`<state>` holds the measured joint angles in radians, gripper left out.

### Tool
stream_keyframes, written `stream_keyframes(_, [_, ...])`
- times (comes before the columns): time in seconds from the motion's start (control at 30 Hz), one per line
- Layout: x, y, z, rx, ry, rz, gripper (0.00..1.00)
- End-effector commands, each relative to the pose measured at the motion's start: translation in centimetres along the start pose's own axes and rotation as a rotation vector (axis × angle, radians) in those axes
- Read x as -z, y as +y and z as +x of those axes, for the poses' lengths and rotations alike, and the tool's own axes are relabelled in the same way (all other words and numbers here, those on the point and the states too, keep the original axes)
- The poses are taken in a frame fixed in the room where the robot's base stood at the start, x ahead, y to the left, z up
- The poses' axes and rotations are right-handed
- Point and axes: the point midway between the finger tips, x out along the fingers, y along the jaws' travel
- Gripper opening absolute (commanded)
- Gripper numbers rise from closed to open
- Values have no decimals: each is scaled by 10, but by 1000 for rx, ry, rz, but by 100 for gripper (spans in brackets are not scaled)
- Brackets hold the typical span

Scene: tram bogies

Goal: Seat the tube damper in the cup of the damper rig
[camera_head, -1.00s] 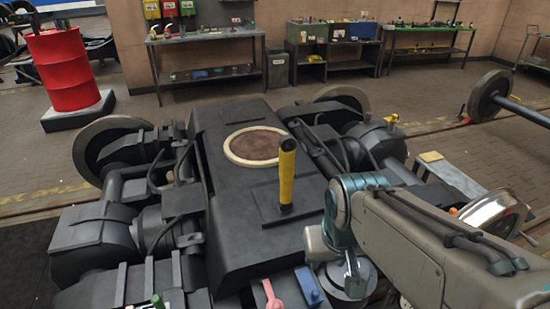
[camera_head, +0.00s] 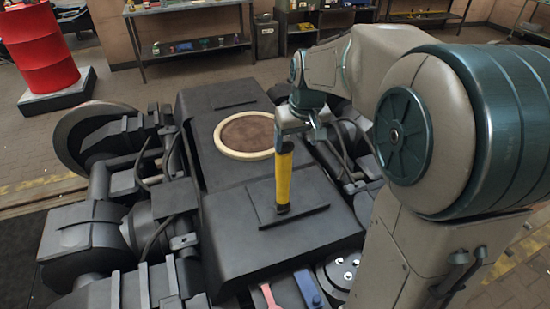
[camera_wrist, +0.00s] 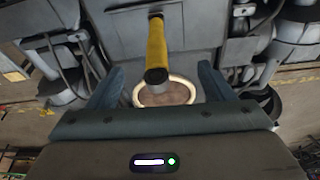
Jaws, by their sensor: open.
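The tube damper, a yellow tube with dark ends (camera_head: 283,175), stands upright on a flat black plate (camera_head: 265,215) on top of the dark bogie frame. My gripper (camera_head: 288,130) is at the tube's upper end. In the wrist view, the teal fingers of my gripper (camera_wrist: 160,80) are apart, and the yellow tube (camera_wrist: 157,48) shows between them with its dark end towards the camera. Whether a finger touches the tube cannot be told. No damper rig or cup can be made out for certain.
A cream ring with a brown centre (camera_head: 246,135) lies on the bogie behind the tube. A pink tool (camera_head: 270,296) and a blue block (camera_head: 307,289) lie at the near edge. A red drum (camera_head: 38,50) stands far left. Benches line the back wall.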

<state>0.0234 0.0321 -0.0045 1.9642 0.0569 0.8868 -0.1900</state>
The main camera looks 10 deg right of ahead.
Motion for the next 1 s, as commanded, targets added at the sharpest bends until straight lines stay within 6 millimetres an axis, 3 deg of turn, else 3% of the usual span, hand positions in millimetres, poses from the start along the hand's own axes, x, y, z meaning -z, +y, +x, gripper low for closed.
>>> stream_keyframes(0.1, [39,8,4,6,0,-25,75])
stream_keyframes(0.3, [75,16,14,13,6,-54,75])
stream_keyframes(0.47, [84,17,25,15,7,-62,75])
stream_keyframes(0.8, [84,16,87,15,3,-63,75])
stream_keyframes(1.0, [85,16,104,15,7,-63,75])
